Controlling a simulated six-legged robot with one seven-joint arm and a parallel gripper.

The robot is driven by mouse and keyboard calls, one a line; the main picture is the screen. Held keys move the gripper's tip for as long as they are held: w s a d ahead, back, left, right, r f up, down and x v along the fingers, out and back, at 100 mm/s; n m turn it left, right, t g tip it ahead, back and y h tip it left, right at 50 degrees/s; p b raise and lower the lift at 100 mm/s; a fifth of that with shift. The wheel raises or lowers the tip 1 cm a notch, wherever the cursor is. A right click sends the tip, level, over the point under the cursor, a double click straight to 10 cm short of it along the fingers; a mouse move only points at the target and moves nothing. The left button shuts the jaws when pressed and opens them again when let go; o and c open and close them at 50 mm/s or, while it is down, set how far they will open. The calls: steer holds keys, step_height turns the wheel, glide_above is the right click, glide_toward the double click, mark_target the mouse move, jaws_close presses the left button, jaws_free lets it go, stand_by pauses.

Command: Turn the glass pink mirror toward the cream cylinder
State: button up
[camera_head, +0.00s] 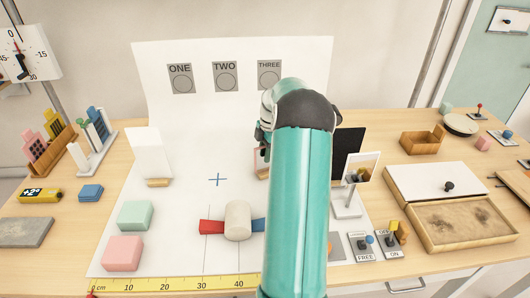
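The cream cylinder (237,220) stands upright on the white sheet, between a red block and a blue block. A thin pink-edged upright piece (256,160), which looks like the pink mirror, stands on a small wooden base behind and right of the cylinder. My arm hides most of it, so its facing is unclear. My gripper (263,143) is at the far end of my teal arm, close to the top of the pink piece. Its fingers are mostly hidden, and I cannot tell whether it touches the piece.
A white panel (150,155) stands at left. A black panel (347,150) and a small mirror on a white stand (358,172) are right of my arm. Green (135,215) and pink (123,252) blocks lie front left. The sheet around the blue cross is clear.

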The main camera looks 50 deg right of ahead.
step_height(320, 180, up, 14)
steer(key=s+d, duration=0.1)
steer(key=shift+d+f, duration=0.15)
steer(key=shift+d, duration=0.25)
steer(key=w+a+r+m+h, duration=0.1)
steer(key=a+r+m, duration=0.15)
steer(key=a, duration=0.65)
steer(key=w+a+r+m+t+h, duration=0.1)
steer(key=a+r, duration=0.3)
steer(key=a, duration=0.6)
steer(key=w+a+r+m, duration=0.15)
steer(key=a+r, duration=0.25)
steer(key=a, duration=0.5)
steer(key=s+a+f+m+t, duration=0.2)
steer(key=s+a+m, duration=0.1)
steer(key=s+a, duration=0.5)
steer(key=s+a+f+m+t, duration=0.1)
steer(key=s+a+m, duration=0.3)
steer(key=s+a, duration=0.4)
steer(key=a+f, duration=0.1)
steer(key=a, duration=0.5)
steer(key=shift+s+a+f+t, duration=0.2)
steer(key=shift+a+f+t, duration=0.05)
steer(key=shift+f+t, duration=0.15)
steer(key=shift+d, duration=0.2)
